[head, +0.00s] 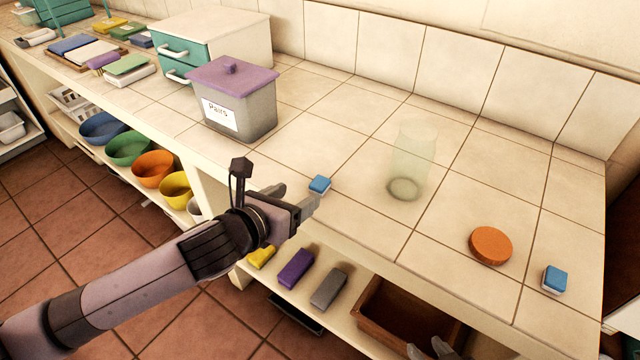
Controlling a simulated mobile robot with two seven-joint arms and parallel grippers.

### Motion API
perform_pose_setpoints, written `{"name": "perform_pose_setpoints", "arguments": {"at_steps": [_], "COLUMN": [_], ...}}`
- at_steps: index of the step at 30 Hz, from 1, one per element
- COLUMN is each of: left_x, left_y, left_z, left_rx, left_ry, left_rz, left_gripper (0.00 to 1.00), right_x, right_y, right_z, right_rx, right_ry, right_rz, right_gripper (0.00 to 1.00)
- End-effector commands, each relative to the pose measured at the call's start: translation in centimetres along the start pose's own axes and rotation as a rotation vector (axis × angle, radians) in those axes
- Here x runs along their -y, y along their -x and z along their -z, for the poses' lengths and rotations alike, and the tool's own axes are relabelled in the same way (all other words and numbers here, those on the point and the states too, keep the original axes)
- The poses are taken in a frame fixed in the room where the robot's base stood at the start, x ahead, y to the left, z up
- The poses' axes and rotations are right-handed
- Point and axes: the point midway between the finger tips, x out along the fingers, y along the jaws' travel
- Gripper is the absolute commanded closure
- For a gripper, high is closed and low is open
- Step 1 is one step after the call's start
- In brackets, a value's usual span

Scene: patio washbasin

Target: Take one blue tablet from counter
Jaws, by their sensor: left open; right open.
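A small blue tablet (320,184) with a white lower part lies on the tiled counter (340,225) near its front edge. My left gripper (300,195) is open, with its fingertips close beside this tablet; I cannot tell whether they touch it. A second blue tablet (555,279), also with a white lower part, lies at the right end of the counter. My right gripper (428,349) shows only its fingertips at the bottom edge, open, over the brown open box below the counter.
A clear glass (411,165) and an orange disc (490,245) stand on the counter between the tablets. A grey, purple-lidded bin labelled "Pairs" (240,115) stands behind my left gripper. Below are a purple block (296,268), a grey block (329,288) and a brown box (375,305).

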Motion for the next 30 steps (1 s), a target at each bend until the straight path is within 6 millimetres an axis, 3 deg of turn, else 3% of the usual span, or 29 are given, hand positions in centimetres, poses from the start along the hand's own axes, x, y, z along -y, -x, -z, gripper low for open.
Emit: {"name": "perform_pose_setpoints", "arguments": {"at_steps": [5, 14, 24, 30], "left_x": [-0.4, -0.2, 0.3, 0.3], "left_y": [-0.5, -2.5, -6.2, -7.2], "left_z": [-0.5, -0.3, 0.3, 0.3], "left_rx": [-0.001, 0.000, 0.001, 0.000], "left_ry": [-0.103, -0.102, -0.101, -0.101], "left_rz": [-0.012, -0.011, -0.010, -0.010], "left_gripper": [0.36, 0.36, 0.36, 0.36], "right_x": [0.0, 0.0, 0.0, 0.0], "right_y": [0.0, 0.0, -0.2, -0.2], "right_z": [0.0, -0.1, -0.3, -0.3], "right_rx": [0.000, 0.001, 0.001, 0.001], "right_ry": [0.000, 0.000, 0.000, 0.000], "right_rz": [0.000, 0.000, 0.000, 0.000], "right_gripper": [0.57, 0.57, 0.57, 0.57]}}
